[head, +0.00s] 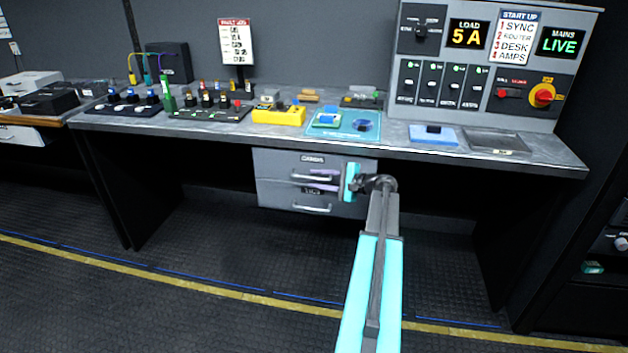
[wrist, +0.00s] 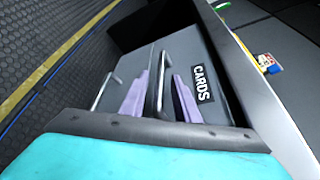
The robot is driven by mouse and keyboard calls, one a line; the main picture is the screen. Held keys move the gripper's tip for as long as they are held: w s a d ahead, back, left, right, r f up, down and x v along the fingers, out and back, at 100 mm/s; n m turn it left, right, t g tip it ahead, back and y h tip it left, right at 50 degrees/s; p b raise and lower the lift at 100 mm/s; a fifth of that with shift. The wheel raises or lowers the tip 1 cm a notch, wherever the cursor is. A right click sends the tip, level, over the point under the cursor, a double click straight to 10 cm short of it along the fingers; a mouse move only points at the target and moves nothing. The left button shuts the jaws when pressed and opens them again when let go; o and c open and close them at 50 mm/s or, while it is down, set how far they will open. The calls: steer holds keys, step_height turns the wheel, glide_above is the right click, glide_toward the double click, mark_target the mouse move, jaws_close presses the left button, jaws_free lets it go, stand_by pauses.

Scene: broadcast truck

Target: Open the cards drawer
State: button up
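The cards drawer (wrist: 188,52) is the upper grey drawer under the desk, with a black CARDS label (wrist: 202,84). It also shows in the head view (head: 268,168), and its front looks flush with the unit. Its bar handle (wrist: 158,88) stands out from the front. My gripper (wrist: 162,74) is open, with one lavender finger on each side of this handle. A gap shows between the handle and at least the left finger in the wrist view. In the head view my gripper (head: 308,181) reaches in from the right, partly hiding the drawer front.
A lower drawer with its own handle (head: 312,208) sits just below. The desk top (head: 395,150) overhangs the drawers and carries a teal tray (head: 345,132), a yellow box (head: 278,116) and control panels. The floor in front (head: 220,240) is clear.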

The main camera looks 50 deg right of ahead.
steer(key=shift+x, duration=0.85)
jaws_close()
steer(key=shift+a, duration=0.1)
